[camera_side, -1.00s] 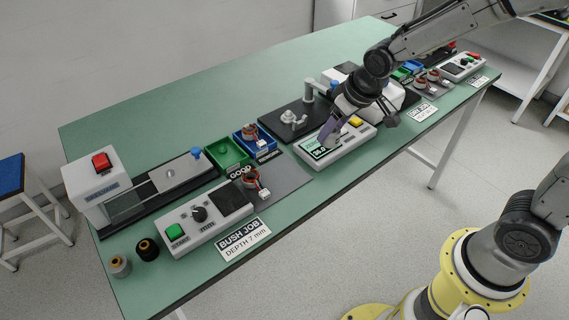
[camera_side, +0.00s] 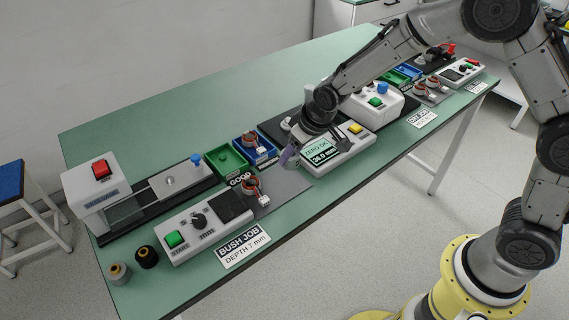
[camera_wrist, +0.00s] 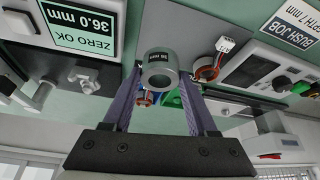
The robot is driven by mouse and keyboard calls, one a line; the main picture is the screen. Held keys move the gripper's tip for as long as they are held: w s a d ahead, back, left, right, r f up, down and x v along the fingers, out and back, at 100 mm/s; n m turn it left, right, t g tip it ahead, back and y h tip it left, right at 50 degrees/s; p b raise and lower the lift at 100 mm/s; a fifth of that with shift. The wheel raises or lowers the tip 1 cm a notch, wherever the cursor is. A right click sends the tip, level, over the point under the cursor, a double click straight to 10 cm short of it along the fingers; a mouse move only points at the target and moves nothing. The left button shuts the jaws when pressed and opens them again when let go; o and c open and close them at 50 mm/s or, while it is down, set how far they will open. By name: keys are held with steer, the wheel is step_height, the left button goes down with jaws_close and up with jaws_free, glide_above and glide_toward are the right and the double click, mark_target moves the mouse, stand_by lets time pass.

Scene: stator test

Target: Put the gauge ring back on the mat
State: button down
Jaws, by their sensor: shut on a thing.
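The gauge ring (camera_wrist: 159,72) is a grey metal ring with a dark size label, held between the two purple fingers of my gripper (camera_wrist: 157,88) in the wrist view. In the side view my gripper (camera_side: 289,156) points down near the back right part of the grey mat (camera_side: 291,183), left of the gauge box. The ring cannot be made out there, and its height over the mat is hard to tell. A wound stator (camera_side: 251,187) with a white connector sits at the left of the mat; it also shows in the wrist view (camera_wrist: 207,69).
The gauge box (camera_side: 345,150) is just right of my gripper; its display reads ZERO OK, 36.0 mm. The green bin (camera_side: 226,158) and the blue bin (camera_side: 262,150), which holds a stator, stand behind the mat. The BUSH JOB box (camera_side: 203,218) is at left. The mat's right part is bare.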

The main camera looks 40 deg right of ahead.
steer(key=shift+w+a+f, duration=0.25)
steer(key=shift+w+f, duration=0.85)
steer(key=shift+f, duration=0.1)
steer(key=shift+w+f, duration=0.15)
steer(key=shift+f, duration=1.5)
steer(key=shift+f, duration=0.2)
steer(key=shift+c, duration=1)
jaws_free()
